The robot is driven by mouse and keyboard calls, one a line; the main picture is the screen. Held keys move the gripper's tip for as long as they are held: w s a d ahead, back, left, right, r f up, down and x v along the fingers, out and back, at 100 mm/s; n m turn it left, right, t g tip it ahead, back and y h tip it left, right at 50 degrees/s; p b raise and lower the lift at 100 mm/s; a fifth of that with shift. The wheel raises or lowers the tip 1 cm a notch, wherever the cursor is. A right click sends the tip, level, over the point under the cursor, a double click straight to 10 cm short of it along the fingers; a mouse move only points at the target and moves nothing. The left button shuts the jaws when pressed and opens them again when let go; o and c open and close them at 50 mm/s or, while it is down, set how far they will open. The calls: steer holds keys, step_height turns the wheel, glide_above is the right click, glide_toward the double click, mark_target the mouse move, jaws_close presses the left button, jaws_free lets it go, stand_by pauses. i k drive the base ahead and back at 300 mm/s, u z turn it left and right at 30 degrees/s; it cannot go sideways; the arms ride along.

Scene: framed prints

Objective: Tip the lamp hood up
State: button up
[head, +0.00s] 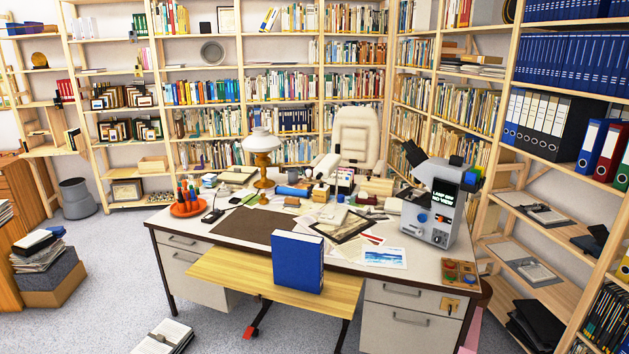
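A table lamp with a white hood (261,141) and an amber base (263,178) stands at the back left of the desk. The hood looks level, opening downward. A grey-white microscope-like device (433,205) stands at the desk's right end, with dark upper parts tilted up to the left. My gripper is not in view.
The desk (215,222) holds papers, a red tool holder (187,206) and many small items. A blue binder (297,262) stands on a wooden bench (222,267) in front. A cream chair (356,135) is behind.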

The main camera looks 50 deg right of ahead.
mark_target(325, 167)
steer(key=z, duration=0.1)
steer(key=i, duration=0.95)
steer(key=u, duration=0.1)
